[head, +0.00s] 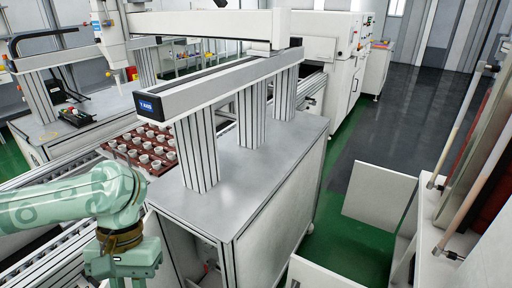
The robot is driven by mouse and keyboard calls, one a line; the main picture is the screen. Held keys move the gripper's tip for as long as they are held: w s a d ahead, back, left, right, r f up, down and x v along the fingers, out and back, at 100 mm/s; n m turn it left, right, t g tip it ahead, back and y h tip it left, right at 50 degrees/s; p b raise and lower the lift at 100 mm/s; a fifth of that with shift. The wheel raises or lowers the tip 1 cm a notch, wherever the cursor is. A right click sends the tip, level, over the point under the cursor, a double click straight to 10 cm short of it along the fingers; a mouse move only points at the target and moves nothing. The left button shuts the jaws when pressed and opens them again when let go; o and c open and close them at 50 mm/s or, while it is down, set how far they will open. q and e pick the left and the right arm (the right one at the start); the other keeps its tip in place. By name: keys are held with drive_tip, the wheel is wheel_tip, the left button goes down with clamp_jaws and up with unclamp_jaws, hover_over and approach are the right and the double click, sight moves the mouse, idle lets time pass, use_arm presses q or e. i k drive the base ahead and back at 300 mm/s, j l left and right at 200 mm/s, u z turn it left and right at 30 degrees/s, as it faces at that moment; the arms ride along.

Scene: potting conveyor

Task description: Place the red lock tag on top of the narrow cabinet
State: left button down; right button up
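My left gripper (124,278) hangs at the bottom left, at the end of my pale green arm, in front of the conveyor. Its fingers are cut off by the lower edge, so I cannot tell whether it is open or shut. My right gripper is out of view. I cannot pick out a red lock tag with certainty. A small dark tray with a reddish item (72,115) lies on the far left bench, too small to identify. I cannot tell which unit is the narrow cabinet.
A grey-topped machine cabinet (279,160) carries a gantry beam on posts. A brown tray of several white cups (140,150) sits on the conveyor beside it. White panels (380,193) stand open at the right, near a shelf with rods. Dark floor is clear behind.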

sight(282, 166)
drive_tip(key=i+z, duration=0.1)
drive_tip(key=z, duration=0.3)
drive_tip(key=i+l+z, duration=0.1)
drive_tip(key=z, duration=0.35)
drive_tip(key=i+z, duration=0.1)
drive_tip(key=z, duration=0.7)
drive_tip(key=i+j, duration=0.05)
